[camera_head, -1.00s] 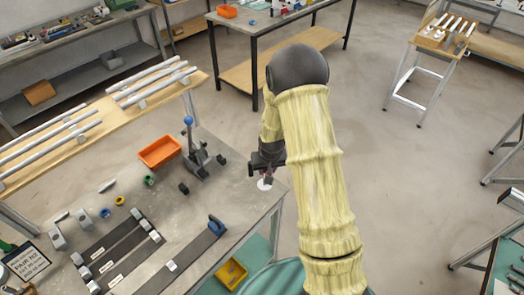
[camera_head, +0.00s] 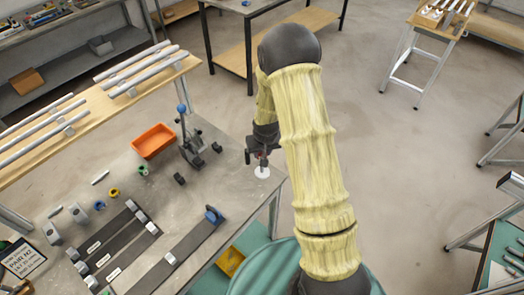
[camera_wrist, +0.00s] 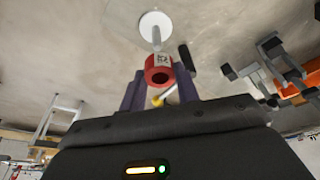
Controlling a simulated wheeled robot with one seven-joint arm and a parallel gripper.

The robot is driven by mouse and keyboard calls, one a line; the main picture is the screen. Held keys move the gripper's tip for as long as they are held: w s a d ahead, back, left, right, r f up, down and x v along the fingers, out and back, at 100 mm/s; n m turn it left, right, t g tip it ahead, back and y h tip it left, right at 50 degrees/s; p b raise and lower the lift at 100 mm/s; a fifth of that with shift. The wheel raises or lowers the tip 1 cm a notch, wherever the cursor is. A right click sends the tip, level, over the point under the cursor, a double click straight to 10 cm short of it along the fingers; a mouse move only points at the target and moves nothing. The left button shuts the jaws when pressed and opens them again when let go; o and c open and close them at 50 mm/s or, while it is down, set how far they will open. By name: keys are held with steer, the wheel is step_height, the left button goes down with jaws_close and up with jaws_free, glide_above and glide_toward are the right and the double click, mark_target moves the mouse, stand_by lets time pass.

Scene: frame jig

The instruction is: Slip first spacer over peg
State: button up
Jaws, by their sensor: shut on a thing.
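My gripper (camera_wrist: 162,92) is shut on a red spacer (camera_wrist: 158,72), a short ring with a white printed label. The grey peg (camera_wrist: 156,42) stands on a round white base (camera_wrist: 155,22) just beyond the spacer in the wrist view. The peg's end appears close to the spacer and roughly in line with it; I cannot tell whether they touch or overlap. In the head view my gripper (camera_head: 262,152) is above the white base (camera_head: 262,172) near the bench's right edge. The spacer is small and mostly hidden there.
A toggle clamp with a blue knob (camera_head: 188,135) and an orange bin (camera_head: 153,141) stand left of my gripper. Dark rails (camera_head: 118,240) and small coloured rings (camera_head: 114,192) lie at the bench's left. The bench around the white base is clear.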

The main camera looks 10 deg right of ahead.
steer(key=shift+s+b+x, duration=0.2)
steer(key=shift+b+x, duration=0.45)
steer(key=shift+x, duration=0.25)
steer(key=shift+s+b+x, duration=0.25)
steer(key=shift+b+x, duration=0.4)
steer(key=shift+x, duration=0.3)
steer(key=shift+s+b+x, duration=0.2)
steer(key=shift+b+x, duration=0.45)
steer(key=shift+x, duration=0.25)
steer(key=shift+f, duration=0.15)
steer(key=o, duration=1.1)
steer(key=shift+c, duration=0.2)
steer(key=b+v, duration=0.3)
steer(key=v, duration=1.4)
steer(key=shift+s+d, duration=0.1)
